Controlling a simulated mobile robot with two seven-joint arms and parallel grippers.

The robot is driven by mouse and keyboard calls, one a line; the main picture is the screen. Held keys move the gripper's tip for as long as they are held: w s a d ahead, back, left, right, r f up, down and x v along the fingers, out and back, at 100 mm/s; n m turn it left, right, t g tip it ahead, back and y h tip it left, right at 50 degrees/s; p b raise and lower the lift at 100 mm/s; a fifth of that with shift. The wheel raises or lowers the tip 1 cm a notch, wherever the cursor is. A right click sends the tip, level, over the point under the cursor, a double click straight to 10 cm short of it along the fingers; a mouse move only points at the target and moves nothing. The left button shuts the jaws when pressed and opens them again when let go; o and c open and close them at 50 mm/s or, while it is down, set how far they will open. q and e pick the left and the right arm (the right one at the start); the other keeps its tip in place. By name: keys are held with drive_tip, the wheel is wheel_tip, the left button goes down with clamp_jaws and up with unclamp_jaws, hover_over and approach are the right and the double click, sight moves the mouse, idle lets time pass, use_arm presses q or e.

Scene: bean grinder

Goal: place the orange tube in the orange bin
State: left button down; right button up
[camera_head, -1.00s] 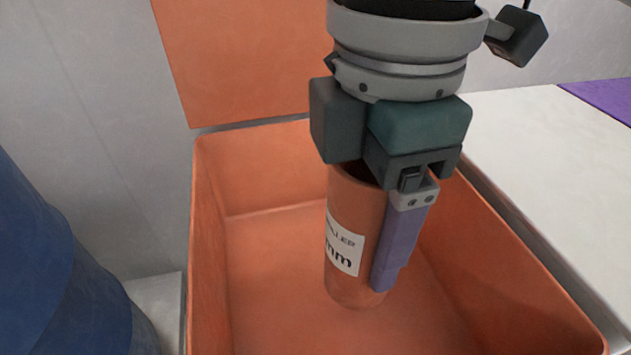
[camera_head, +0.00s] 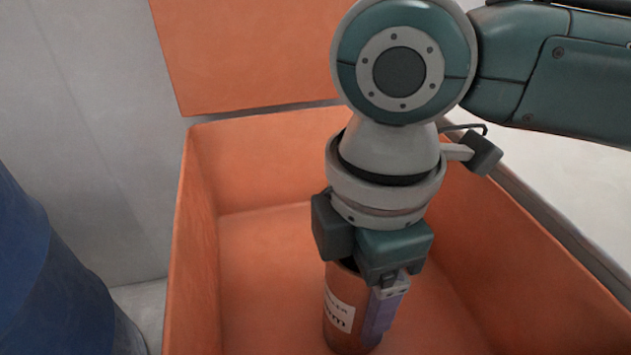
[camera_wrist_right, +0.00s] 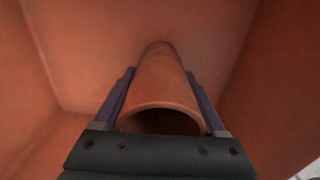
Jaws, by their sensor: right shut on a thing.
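The orange tube (camera_head: 340,308), with a white label, is upright in my right gripper (camera_head: 364,318), inside the open orange bin (camera_head: 262,248). In the right wrist view the tube (camera_wrist_right: 163,82) lies between the two purple fingers of my right gripper (camera_wrist_right: 163,95), its open end toward the camera. The fingers are shut on it. The head view cuts off the region below the tube, and I cannot tell whether its lower end touches the bin floor. My left gripper is not in view.
An orange panel (camera_head: 240,50) stands behind the bin. A blue rounded object (camera_head: 50,275) is at the left. A pale surface (camera_head: 545,165) lies right of the bin. The bin's left part is empty.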

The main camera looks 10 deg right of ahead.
drive_tip(key=o, duration=1.5)
drive_tip(key=shift+f, duration=0.1)
drive_tip(key=shift+c, duration=0.2)
wheel_tip(320, 180, up, 12)
drive_tip(key=p, duration=0.4)
drive_tip(key=shift+p, duration=0.3)
